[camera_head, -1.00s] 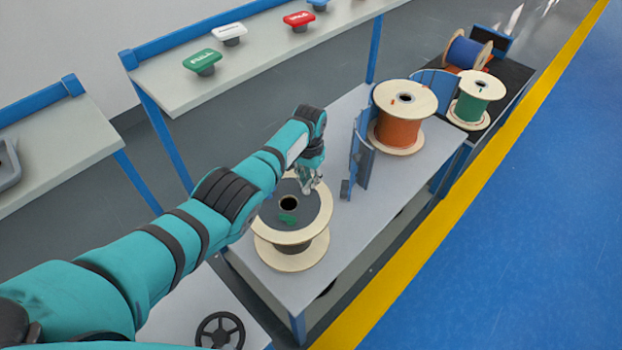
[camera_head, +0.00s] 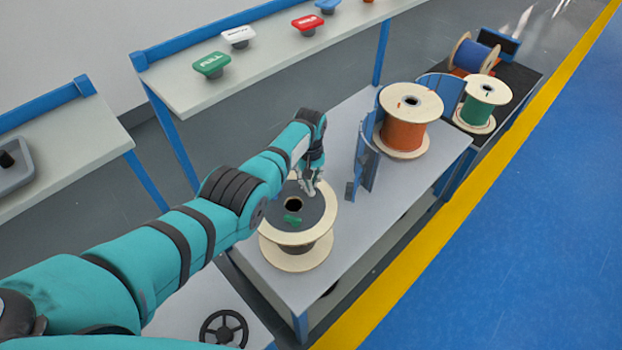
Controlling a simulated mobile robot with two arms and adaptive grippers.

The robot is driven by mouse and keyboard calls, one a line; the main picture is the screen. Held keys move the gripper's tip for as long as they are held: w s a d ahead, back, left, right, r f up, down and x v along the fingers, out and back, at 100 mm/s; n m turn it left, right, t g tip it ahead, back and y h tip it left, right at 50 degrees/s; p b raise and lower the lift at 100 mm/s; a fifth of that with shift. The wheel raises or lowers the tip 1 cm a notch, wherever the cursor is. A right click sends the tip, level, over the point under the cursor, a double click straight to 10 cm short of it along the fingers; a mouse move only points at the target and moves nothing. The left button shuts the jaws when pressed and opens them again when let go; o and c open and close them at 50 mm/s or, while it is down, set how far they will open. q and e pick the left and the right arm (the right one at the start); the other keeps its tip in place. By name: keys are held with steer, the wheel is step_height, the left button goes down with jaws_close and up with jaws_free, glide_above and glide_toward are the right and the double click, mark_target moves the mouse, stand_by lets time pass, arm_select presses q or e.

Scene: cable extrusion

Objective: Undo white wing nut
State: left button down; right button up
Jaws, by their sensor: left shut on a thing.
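My left gripper (camera_head: 311,189) reaches down over the far right part of the top flange of a wooden spool (camera_head: 325,222) with a dark top disc. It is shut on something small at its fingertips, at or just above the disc. I take this to be the white wing nut, but the fingers hide it and its shape cannot be made out. A small green piece (camera_head: 292,220) lies on the disc near the central hole. My right gripper is not in view.
The spool stands on a grey table (camera_head: 345,225). Blue curved plates (camera_head: 366,165) and an orange spool (camera_head: 404,130) stand to its right. A shelf behind holds a green FULL block (camera_head: 211,64), a white block (camera_head: 238,36) and a red block (camera_head: 307,24).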

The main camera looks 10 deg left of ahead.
mark_target(310, 183)
arm_select(q)
steer(key=shift+s+f+n, duration=0.25)
steer(key=shift+s+n, duration=0.05)
steer(key=shift+n, duration=0.2)
steer(key=c, duration=1.4)
jaws_free()
steer(key=shift+w, duration=0.1)
steer(key=shift+w+r, duration=0.1)
steer(key=shift+r, duration=0.2)
steer(key=shift+w+r, duration=0.1)
steer(key=shift+r, duration=0.55)
step_height(310, 183, up, 10)
